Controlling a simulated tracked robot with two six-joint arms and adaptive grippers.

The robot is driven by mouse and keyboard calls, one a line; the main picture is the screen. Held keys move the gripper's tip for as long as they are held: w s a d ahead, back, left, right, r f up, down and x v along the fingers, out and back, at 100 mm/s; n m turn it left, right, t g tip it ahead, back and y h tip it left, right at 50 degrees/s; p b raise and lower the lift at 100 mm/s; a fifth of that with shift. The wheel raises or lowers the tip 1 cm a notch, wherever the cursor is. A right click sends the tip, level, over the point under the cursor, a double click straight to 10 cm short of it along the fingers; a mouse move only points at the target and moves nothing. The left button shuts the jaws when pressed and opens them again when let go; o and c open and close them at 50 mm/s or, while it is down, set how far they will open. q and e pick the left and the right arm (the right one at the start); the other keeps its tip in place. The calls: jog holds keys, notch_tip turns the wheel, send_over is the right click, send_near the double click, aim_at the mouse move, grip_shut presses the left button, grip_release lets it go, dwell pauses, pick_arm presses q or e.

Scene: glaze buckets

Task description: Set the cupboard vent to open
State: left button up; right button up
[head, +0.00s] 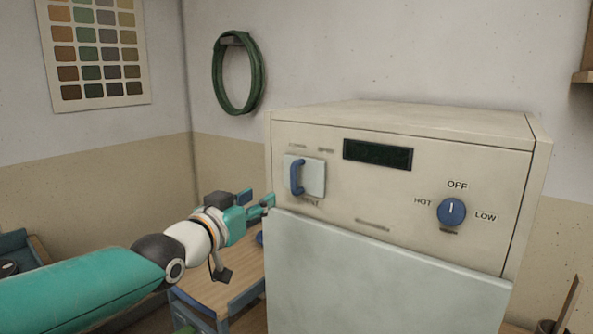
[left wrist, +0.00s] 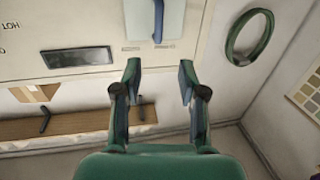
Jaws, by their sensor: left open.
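The cupboard (head: 400,200) is a cream cabinet with a pale lower door. Its vent is a light plate (head: 316,180) with an upright blue handle (head: 297,177), at the upper left of the front. The handle sits toward the plate's left side. Two small labels above the plate are too blurred to read. My left gripper (head: 268,203) is open and empty, below and left of the handle and apart from it. In the left wrist view the handle (left wrist: 158,20) lies beyond the gap between the open fingertips (left wrist: 158,68). My right gripper is in neither view.
A dark display (head: 378,154) and a blue knob (head: 451,212) marked OFF, HOT and LOW are on the same front. A wooden table (head: 225,287) stands below my left gripper. A green hose coil (head: 237,73) and a colour chart (head: 98,50) hang on the walls.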

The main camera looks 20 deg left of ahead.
aim_at(292, 172)
pick_arm(q)
jog(key=w+p, duration=0.2)
jog(key=w, duration=0.3)
jog(key=w+d+p, duration=0.1)
jog(key=w+p, duration=0.1)
jog(key=w, duration=0.2)
jog(key=w+d+r+p, duration=0.1)
jog(key=w+p, duration=0.2)
jog(key=w, duration=0.2)
jog(key=shift+w+d+r, duration=0.1)
jog(key=shift+w+d, duration=0.15)
jog(key=shift+w, duration=0.1)
jog(key=shift+w+d, duration=0.1)
jog(key=shift+w, duration=0.45)
grip_shut()
